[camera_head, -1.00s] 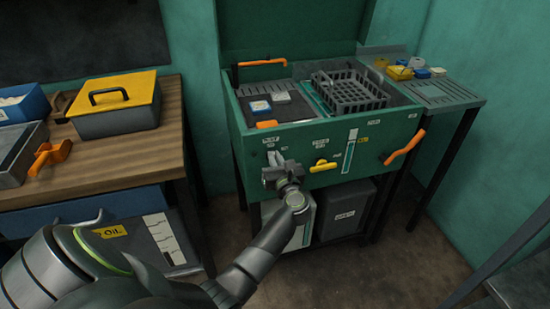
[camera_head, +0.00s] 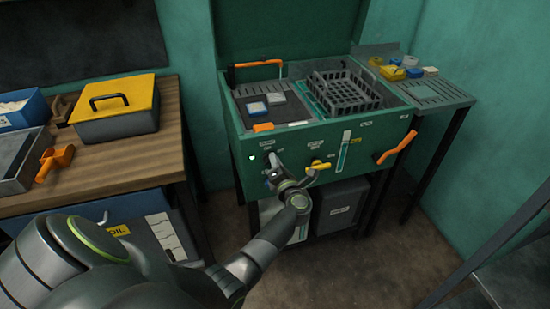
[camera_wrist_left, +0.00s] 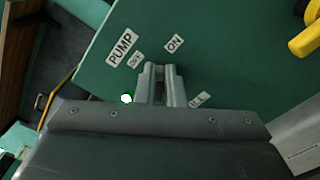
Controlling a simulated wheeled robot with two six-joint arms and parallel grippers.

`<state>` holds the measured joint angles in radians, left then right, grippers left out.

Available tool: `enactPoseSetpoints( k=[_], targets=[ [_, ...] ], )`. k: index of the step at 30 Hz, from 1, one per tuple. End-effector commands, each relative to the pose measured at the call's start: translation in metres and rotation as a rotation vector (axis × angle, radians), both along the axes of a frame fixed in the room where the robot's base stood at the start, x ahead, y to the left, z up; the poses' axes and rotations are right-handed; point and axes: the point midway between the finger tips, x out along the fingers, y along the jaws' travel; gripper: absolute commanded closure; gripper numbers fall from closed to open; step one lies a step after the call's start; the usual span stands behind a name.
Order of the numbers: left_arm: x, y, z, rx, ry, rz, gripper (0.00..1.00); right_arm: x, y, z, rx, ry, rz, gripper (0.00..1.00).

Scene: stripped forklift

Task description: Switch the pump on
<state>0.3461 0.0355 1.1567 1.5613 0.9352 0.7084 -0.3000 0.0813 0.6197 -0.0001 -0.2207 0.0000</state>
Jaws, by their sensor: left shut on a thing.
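The green washing cabinet (camera_head: 225,105) stands ahead with its front panel facing me. My left gripper (camera_head: 275,160) is at the left part of that panel. In the left wrist view its fingers (camera_wrist_left: 161,80) are closed together on the pump switch, which they mostly hide. The PUMP label (camera_wrist_left: 122,47) is at upper left of the fingers, with the small OFF label (camera_wrist_left: 135,60) below it and the ON label (camera_wrist_left: 174,43) to the right. A small lamp (camera_wrist_left: 127,98) beside the fingers glows whitish green; it also shows in the head view (camera_head: 252,158). My right gripper is out of view.
A yellow handle (camera_head: 320,165) and an orange lever (camera_head: 396,148) stick out of the panel right of my gripper. A grey basket (camera_head: 346,95) sits on top. A wooden bench (camera_head: 100,165) with a yellow-lidded box (camera_head: 115,105) stands left.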

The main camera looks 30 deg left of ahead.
Motion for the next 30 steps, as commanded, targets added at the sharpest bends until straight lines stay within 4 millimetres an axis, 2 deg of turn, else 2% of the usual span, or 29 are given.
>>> enactPoseSetpoints(
  k=[12,30],
  targets=[
    [0.003,-0.002,-0.001,0.152,0.174,-0.001,1.00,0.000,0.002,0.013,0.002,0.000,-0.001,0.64],
    [0.003,-0.002,-0.002,0.183,0.209,-0.002,1.00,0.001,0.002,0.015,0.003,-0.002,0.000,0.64]
  ],
)
